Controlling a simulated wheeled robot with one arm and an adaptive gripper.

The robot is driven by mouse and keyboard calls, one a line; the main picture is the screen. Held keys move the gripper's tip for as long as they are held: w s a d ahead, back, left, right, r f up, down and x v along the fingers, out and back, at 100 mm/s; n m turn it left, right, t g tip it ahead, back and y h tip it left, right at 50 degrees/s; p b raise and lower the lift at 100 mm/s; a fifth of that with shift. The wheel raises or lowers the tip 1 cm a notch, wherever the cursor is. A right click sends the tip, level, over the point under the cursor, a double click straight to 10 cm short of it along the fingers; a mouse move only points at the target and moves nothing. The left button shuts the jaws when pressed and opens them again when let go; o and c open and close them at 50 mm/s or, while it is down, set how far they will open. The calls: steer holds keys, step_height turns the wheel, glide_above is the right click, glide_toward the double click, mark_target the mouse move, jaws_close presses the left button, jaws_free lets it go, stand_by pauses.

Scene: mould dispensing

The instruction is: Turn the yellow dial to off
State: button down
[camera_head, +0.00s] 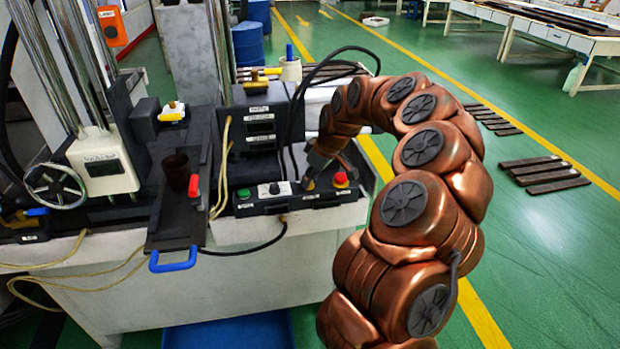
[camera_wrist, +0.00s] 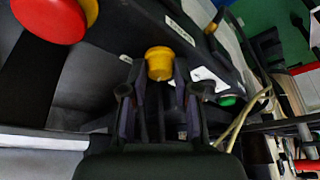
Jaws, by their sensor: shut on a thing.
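The yellow dial (camera_wrist: 159,62) sits on the black control box (camera_head: 272,203). In the wrist view my gripper (camera_wrist: 159,74) is shut on it, with one dark finger on each side of the dial. In the head view my gripper (camera_head: 314,178) reaches down to the right part of the box and mostly hides the dial. I cannot tell which setting the dial points to.
A red stop button (camera_head: 341,180) on a yellow base stands close to the right of my gripper; it fills a corner of the wrist view (camera_wrist: 48,18). A green button (camera_head: 244,194) and a black knob (camera_head: 274,188) are further left. Cables (camera_head: 222,165) hang left of the box.

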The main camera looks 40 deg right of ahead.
steer(key=c, duration=0.9)
jaws_free()
steer(key=shift+o, duration=0.2)
steer(key=v, duration=1.2)
steer(key=shift+a, duration=0.15)
